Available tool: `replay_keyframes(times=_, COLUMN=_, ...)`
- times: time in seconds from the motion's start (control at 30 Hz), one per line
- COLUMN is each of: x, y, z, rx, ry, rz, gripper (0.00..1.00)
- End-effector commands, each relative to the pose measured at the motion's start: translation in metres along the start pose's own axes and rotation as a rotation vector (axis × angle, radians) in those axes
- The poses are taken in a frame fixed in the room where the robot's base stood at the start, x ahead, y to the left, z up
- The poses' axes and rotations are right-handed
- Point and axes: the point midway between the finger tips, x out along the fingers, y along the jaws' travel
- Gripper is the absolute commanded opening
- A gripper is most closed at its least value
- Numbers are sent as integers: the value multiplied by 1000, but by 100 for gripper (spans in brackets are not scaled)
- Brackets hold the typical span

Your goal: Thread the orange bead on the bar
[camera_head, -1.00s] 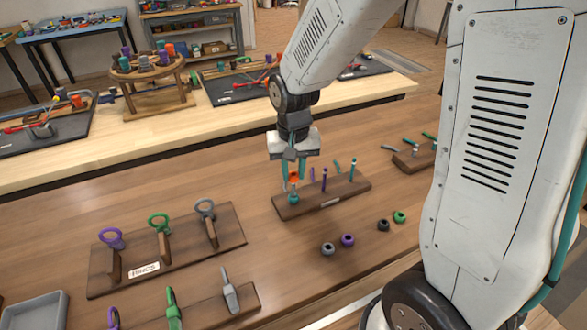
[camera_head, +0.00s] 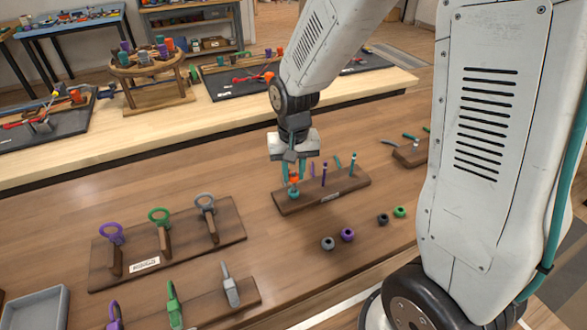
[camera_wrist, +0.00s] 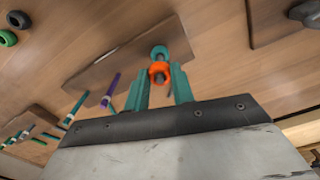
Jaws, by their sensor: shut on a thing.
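The orange bead (camera_head: 295,180) is between the fingertips of my gripper (camera_head: 294,177), which is shut on it. It hangs just above a teal bead (camera_head: 293,193) at the left end of a dark wooden stand (camera_head: 318,198). In the wrist view, the orange bead (camera_wrist: 160,73) sits between the teal fingers (camera_wrist: 159,92), close to the teal bead (camera_wrist: 159,52). The bar at this end is mostly hidden by the beads and fingers; I cannot tell whether the orange bead is around it. A purple bar (camera_head: 312,171) stands to the right.
Loose grey (camera_head: 328,243), purple (camera_head: 347,234), dark (camera_head: 383,219) and green (camera_head: 400,212) beads lie in front of the stand. A rack with rings (camera_head: 175,245) stands to the left. More upright bars on the stand are right of my gripper.

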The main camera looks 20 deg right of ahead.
Motion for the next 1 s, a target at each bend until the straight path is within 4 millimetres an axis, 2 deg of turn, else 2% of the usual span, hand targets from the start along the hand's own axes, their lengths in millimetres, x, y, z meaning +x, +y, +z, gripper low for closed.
replay_keyframes(times=0.27, x=0, y=0, z=0, rx=0, ry=0, rz=0, gripper=0)
replay_keyframes(times=0.3, x=0, y=0, z=0, rx=0, ry=0, rz=0, gripper=27)
replay_keyframes(times=0.4, x=0, y=0, z=0, rx=0, ry=0, rz=0, gripper=50)
replay_keyframes(times=0.57, x=0, y=0, z=0, rx=0, ry=0, rz=0, gripper=50)
replay_keyframes(times=0.6, x=0, y=0, z=0, rx=0, ry=0, rz=0, gripper=52)
replay_keyframes(times=0.63, x=0, y=0, z=0, rx=0, ry=0, rz=0, gripper=61)
replay_keyframes(times=0.67, x=0, y=0, z=0, rx=0, ry=0, rz=0, gripper=64)
replay_keyframes(times=1.0, x=-3, y=0, z=0, rx=0, ry=1, rz=0, gripper=64)
